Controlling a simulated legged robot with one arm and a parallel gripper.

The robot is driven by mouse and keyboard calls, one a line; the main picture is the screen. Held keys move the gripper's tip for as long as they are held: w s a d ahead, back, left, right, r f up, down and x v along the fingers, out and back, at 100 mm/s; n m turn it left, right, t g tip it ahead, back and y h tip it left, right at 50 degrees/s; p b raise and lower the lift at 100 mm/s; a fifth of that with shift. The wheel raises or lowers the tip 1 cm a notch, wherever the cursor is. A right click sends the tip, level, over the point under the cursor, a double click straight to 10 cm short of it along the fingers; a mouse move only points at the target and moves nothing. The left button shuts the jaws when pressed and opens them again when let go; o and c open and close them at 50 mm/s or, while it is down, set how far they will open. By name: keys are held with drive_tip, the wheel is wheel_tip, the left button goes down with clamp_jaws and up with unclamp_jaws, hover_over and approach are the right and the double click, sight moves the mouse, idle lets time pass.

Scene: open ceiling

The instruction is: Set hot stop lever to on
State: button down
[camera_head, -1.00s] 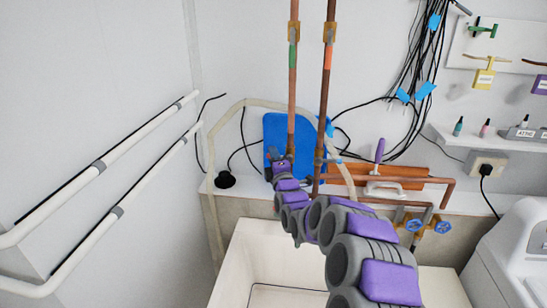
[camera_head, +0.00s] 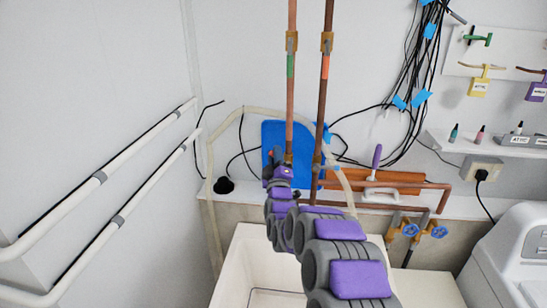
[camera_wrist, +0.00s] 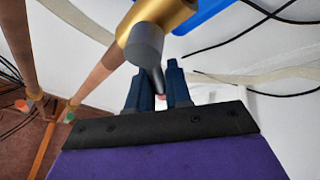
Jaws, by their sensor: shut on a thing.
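Two copper pipes rise along the wall in the head view, the left one with a green band (camera_head: 290,66) and the right one with an orange band (camera_head: 325,68). My gripper (camera_head: 277,157) is at the foot of the green-banded pipe, in front of a blue panel. In the wrist view, a brass valve body (camera_wrist: 174,12) carries a grey lever (camera_wrist: 146,45). The lever's thin end reaches between the dark fingers of my gripper (camera_wrist: 158,84), which are shut on it. The contact is partly hidden. I see no hot or cold label.
The right pipe (camera_head: 319,130) stands close beside my gripper. A blue panel (camera_head: 270,135) and loose black cables are behind. A pale basin (camera_head: 245,265) lies below my arm. Two blue-handled valves (camera_head: 411,231) are at the right. White rails (camera_head: 70,200) run along the left wall.

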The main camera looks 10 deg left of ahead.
drive_tip(key=shift+d+r+m+h, duration=0.15)
drive_tip(key=shift+m+h, duration=0.25)
drive_tip(key=shift+m, duration=0.4)
drive_tip(key=shift+d+f+m+h, duration=0.1)
drive_tip(key=shift+m+h, duration=0.3)
drive_tip(key=shift+m, duration=0.4)
drive_tip(key=shift+t, duration=0.3)
drive_tip(key=c, duration=1.1)
unclamp_jaws()
drive_tip(key=shift+a+r, duration=0.1)
drive_tip(key=shift+r, duration=0.05)
drive_tip(key=shift+r, duration=0.15)
drive_tip(key=shift+d, duration=0.2)
